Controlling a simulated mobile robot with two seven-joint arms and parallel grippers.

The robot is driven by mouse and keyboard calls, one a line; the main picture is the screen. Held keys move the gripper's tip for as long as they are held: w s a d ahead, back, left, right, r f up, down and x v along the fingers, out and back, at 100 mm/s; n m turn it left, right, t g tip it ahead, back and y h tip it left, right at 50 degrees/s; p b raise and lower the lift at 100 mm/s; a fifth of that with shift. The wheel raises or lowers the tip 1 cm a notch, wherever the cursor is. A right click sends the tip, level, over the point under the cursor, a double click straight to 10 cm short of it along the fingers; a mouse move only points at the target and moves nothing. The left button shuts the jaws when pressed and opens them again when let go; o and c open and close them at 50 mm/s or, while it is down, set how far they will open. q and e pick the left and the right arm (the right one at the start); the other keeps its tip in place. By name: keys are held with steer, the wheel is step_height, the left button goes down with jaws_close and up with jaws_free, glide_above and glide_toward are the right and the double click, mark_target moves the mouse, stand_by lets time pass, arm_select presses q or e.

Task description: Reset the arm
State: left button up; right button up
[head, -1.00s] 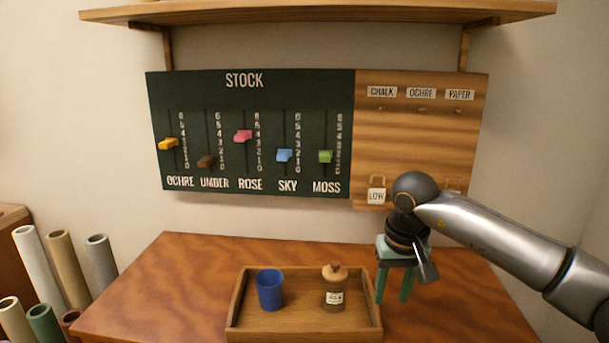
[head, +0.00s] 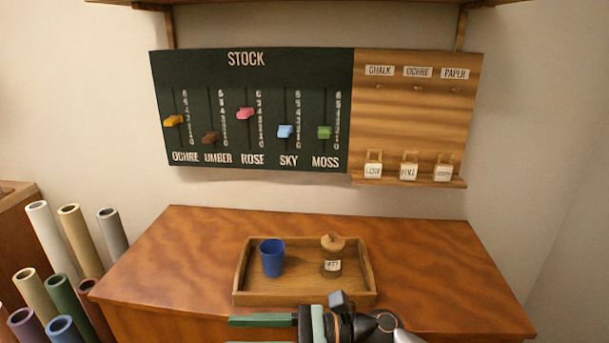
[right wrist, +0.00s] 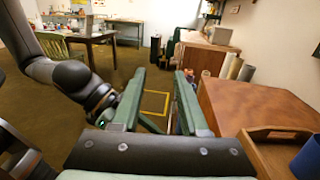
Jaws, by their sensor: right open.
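My right gripper (head: 232,332) is at the bottom edge of the head view, in front of the tray and pointing left. It is partly cut off by the frame. In the right wrist view its two green fingers (right wrist: 159,72) are spread apart with nothing between them. My left gripper is not seen in the head view. A grey arm link of mine shows at the left of the right wrist view.
A wooden tray (head: 300,298) on the table (head: 430,250) holds a blue cup (head: 272,259) and a corked bottle (head: 332,265). Paper rolls (head: 85,243) stand at left. The table's right side is clear.

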steer(key=w+d+f+m+t+h+p, duration=0.15)
steer(key=d+m+t, duration=0.35)
steer(key=m, duration=0.5)
steer(key=w+d+f+m+t+h, duration=0.1)
steer(key=d+f+m+t+h, duration=0.15)
steer(key=m+t, duration=0.6)
steer(key=w+d+f+m+t+h, duration=0.2)
steer(key=d+m+t, duration=0.15)
steer(key=m, duration=0.95)
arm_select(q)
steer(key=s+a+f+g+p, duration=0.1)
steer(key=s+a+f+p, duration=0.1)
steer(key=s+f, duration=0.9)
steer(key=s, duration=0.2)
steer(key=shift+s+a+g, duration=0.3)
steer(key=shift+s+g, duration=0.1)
arm_select(e)
steer(key=s+d+f+m+g+h, duration=0.3)
steer(key=s+d+f+m+h, duration=0.2)
steer(key=s+d+f+m, duration=0.2)
steer(key=s+d+f+m+g+h, duration=0.3)
steer(key=s+d+f+m+h, duration=0.2)
steer(key=s+f+m, duration=0.6)
step_height(320, 180, down, 4)
steer(key=d+m, duration=0.2)
steer(key=m, duration=0.1)
steer(key=shift+d+r+g, duration=0.25)
steer(key=shift+d+g, duration=0.05)
steer(key=shift+d, duration=0.05)
